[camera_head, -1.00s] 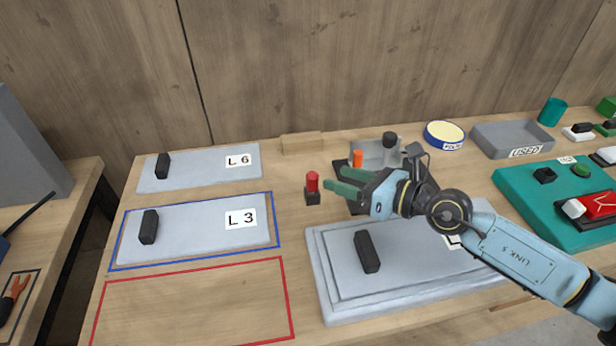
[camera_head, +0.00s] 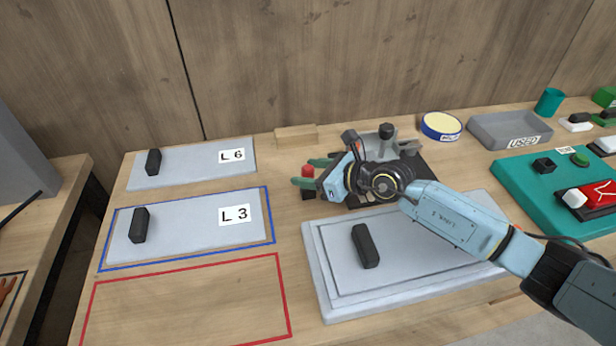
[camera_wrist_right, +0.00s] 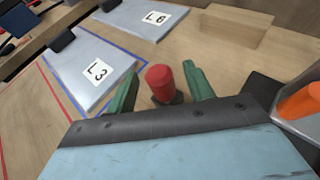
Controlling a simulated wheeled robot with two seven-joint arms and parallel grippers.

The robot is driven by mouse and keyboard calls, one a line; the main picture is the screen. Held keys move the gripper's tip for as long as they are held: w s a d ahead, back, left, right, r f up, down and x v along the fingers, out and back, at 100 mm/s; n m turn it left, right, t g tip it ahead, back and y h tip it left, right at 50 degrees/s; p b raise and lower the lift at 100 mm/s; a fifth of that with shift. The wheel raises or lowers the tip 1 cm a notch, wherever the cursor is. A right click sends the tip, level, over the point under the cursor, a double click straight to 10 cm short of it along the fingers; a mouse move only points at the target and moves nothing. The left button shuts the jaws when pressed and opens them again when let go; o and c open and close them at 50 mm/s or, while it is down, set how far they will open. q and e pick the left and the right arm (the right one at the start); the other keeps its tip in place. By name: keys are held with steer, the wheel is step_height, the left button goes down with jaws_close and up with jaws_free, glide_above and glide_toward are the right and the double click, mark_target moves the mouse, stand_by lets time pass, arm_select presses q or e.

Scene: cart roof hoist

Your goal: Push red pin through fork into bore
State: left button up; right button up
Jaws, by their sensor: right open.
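The red pin (camera_wrist_right: 162,82) stands upright in a small dark holder (camera_wrist_right: 168,99) on the bench. In the head view only the red top (camera_head: 308,171) shows, partly behind my gripper. My right gripper (camera_head: 303,173) is open, with its green fingers on either side of the pin. In the right wrist view the gripper (camera_wrist_right: 163,82) shows a gap between each finger and the pin. The grey fixture (camera_head: 372,141) behind my right wrist is partly hidden, and I cannot make out the fork or the bore. My left gripper is not in view.
Panels marked L 6 (camera_head: 190,170) and L 3 (camera_head: 185,240) lie at left, above an empty red outline (camera_head: 190,305). A grey panel with a black handle (camera_head: 365,246) lies below my right arm. A wooden block (camera_head: 296,136) sits behind the pin.

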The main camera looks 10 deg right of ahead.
steer(key=x, duration=0.3)
steer(key=shift+d, duration=0.1)
steer(key=shift+s, duration=0.1)
steer(key=c, duration=1.1)
